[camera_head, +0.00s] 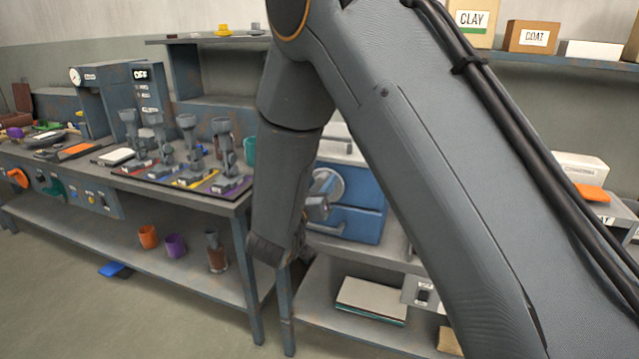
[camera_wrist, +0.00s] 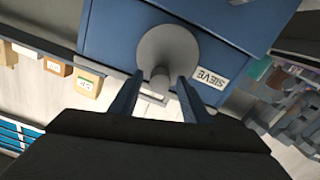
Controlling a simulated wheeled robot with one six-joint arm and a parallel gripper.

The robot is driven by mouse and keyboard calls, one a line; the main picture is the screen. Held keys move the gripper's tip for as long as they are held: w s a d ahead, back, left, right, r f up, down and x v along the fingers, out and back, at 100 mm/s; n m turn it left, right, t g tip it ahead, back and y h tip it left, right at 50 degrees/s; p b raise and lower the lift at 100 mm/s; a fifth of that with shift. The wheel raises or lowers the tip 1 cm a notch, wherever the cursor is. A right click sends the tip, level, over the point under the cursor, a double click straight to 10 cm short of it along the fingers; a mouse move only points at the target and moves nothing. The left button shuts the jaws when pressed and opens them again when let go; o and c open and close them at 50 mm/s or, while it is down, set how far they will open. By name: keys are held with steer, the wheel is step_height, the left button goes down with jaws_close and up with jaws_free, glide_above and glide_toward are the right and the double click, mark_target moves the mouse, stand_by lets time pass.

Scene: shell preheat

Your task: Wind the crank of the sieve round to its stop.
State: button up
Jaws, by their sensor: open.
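The sieve is a blue box (camera_head: 350,222) on the right-hand bench, partly hidden behind my arm in the head view. It also fills the top of the wrist view (camera_wrist: 120,38), with a SIEVE label that appears upside down. Its crank has a round grey disc (camera_head: 327,187) on the front face, which also shows in the wrist view (camera_wrist: 168,50). A grey knob (camera_wrist: 160,78) sticks out from the disc toward me. My gripper (camera_wrist: 158,85) is open, with one finger on each side of the knob. I cannot tell whether either finger touches it.
The left workbench (camera_head: 190,187) holds several grey fixtures on coloured mats. Its lower shelf has an orange cup (camera_head: 148,237) and a purple cup (camera_head: 175,246). Labelled boxes, one a CLAY box (camera_head: 473,22), stand on the upper right shelf.

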steer(key=c, duration=1)
steer(key=shift+c, duration=0.2)
